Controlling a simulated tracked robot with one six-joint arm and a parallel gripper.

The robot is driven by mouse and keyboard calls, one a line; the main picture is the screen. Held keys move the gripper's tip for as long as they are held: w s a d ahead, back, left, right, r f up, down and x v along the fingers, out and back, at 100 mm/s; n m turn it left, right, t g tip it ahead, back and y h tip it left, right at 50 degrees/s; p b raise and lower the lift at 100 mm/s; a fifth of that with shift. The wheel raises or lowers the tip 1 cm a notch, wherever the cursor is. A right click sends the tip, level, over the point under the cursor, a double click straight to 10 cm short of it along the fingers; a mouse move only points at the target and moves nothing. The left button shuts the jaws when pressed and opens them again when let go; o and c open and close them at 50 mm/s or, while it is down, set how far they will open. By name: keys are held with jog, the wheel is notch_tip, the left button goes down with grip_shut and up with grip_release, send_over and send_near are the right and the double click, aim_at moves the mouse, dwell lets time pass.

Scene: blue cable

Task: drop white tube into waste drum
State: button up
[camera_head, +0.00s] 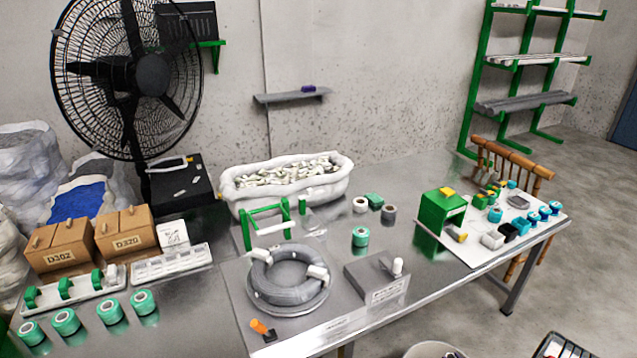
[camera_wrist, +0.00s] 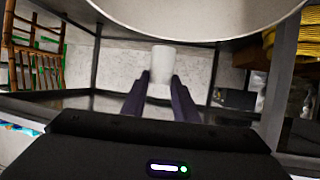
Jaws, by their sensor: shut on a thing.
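In the wrist view my gripper (camera_wrist: 160,84) has its two dark fingers closed on a white tube (camera_wrist: 162,60), which sticks out past the fingertips. A large pale round thing, which looks like the waste drum (camera_wrist: 205,18), fills the top of that view beyond the tube. I cannot tell how far the tube is from its wall. In the head view a round pale rim, likely the same drum (camera_head: 436,349), is cut off at the bottom edge. My gripper is not seen in the head view.
The metal table (camera_head: 412,300) carries a grey cable coil (camera_head: 290,280), a grey block (camera_head: 377,284) with a small white cylinder (camera_head: 398,265), and a white board (camera_head: 468,254) with many small parts. A dark-framed container (camera_head: 560,345) is cut off at lower right. A wooden chair (camera_head: 511,158) stands behind the table.

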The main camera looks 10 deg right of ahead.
jog(key=shift+f, duration=0.1)
jog(key=o, duration=1.1)
